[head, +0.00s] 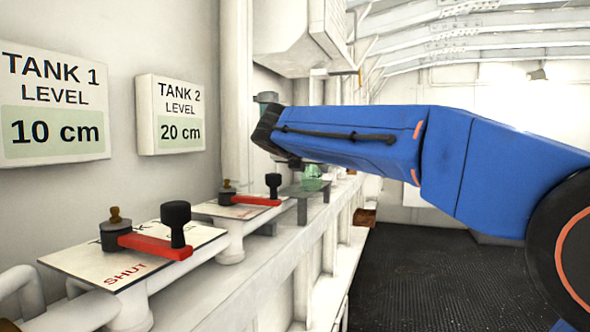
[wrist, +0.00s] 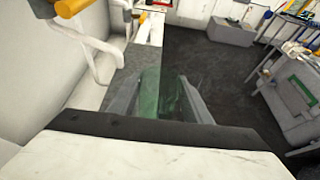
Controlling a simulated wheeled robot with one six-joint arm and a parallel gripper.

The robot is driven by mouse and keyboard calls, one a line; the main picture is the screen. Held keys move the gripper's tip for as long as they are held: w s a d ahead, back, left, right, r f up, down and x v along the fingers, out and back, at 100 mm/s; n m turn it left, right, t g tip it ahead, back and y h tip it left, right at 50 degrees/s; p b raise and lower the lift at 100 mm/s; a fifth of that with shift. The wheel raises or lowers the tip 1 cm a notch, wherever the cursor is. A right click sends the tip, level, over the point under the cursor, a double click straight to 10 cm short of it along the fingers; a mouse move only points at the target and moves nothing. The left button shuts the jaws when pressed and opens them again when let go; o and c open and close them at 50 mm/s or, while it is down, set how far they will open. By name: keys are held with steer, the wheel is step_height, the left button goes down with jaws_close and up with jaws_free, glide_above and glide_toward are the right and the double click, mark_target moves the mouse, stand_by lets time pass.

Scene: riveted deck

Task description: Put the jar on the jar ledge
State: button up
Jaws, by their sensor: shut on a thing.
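The jar (wrist: 149,96) is green, see-through glass and sits between the fingers of my gripper (wrist: 160,88) in the wrist view. In the head view the green jar (head: 313,178) shows just below my blue arm, by the far end of a small grey ledge (head: 303,191) on legs. This ledge looks like the jar ledge. A grey surface, perhaps the same ledge, lies left of the jar in the wrist view. I cannot tell whether the jar touches it. My arm hides most of the gripper in the head view.
Two valve plates with red handles (head: 155,247) and (head: 256,200) stand along the white wall structure, nearer than the ledge. Signs for Tank 1 (head: 53,105) and Tank 2 (head: 172,115) hang above. The dark deck floor (head: 430,270) at right is open.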

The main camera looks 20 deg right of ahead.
steer(key=w+a, duration=0.1)
steer(key=a, duration=0.1)
steer(key=w+a, duration=0.2)
steer(key=shift+a+f, duration=0.15)
steer(key=shift+f, duration=0.15)
steer(key=o, duration=1.2)
steer(key=shift+f, duration=0.15)
steer(key=v, duration=1.2)
steer(key=shift+r, duration=0.2)
